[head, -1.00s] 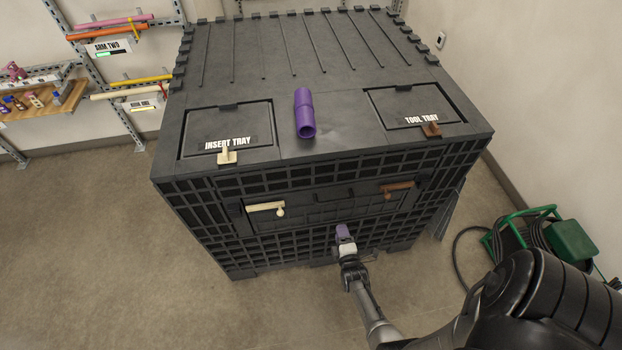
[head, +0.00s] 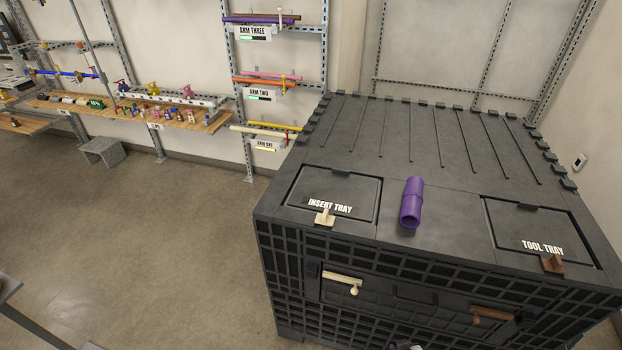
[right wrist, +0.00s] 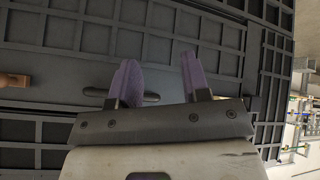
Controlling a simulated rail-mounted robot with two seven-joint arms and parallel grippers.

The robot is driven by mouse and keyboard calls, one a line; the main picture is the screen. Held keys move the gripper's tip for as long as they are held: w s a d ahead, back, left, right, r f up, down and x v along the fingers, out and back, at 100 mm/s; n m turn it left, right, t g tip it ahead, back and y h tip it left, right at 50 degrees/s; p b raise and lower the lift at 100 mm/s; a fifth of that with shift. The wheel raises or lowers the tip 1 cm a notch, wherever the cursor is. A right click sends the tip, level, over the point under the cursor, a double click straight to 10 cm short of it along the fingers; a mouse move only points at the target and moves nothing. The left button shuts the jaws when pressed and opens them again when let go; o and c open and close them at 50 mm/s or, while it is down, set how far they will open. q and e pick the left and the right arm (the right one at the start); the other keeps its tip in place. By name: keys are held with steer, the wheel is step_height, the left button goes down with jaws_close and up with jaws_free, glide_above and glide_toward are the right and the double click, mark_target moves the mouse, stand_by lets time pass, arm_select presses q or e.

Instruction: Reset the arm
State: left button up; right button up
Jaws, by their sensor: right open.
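My right gripper (right wrist: 161,78) shows in the right wrist view with two purple fingers spread apart and nothing between them. It is in front of the dark gridded side of the cart (right wrist: 200,40). The black cart (head: 415,130) fills the right half of the head view. My left gripper is not in view.
A purple pipe (head: 411,203) lies on the cart top between the closed insert tray lid (head: 335,190) and tool tray lid (head: 530,225). Racks labelled arm one (head: 265,145), arm two and arm three hold coloured pipes. Open floor (head: 130,240) lies left of the cart.

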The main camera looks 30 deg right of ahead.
steer(key=w+a+r+m+g+y, duration=0.1)
steer(key=w+a+r, duration=0.1)
steer(key=r, duration=0.4)
steer(key=w+a+r+m+y, duration=0.1)
steer(key=w+a+r, duration=0.1)
steer(key=r, duration=0.4)
steer(key=s+a+r+n+y, duration=0.15)
steer(key=s+a+r, duration=0.25)
steer(key=a+r, duration=0.45)
steer(key=s+a+r+n, duration=0.4)
steer(key=s+a+r, duration=0.1)
steer(key=r, duration=0.2)
steer(key=s+a+f+n+g+y, duration=0.1)
steer(key=s+a+f, duration=0.3)
steer(key=s, duration=0.5)
step_height(320, 180, up, 12)
steer(key=d+p, duration=0.1)
steer(key=p, duration=1.1)
steer(key=shift+s+f+g, duration=0.2)
steer(key=shift+f+g, duration=0.05)
steer(key=shift+g, duration=0.05)
steer(key=shift+d, duration=0.1)
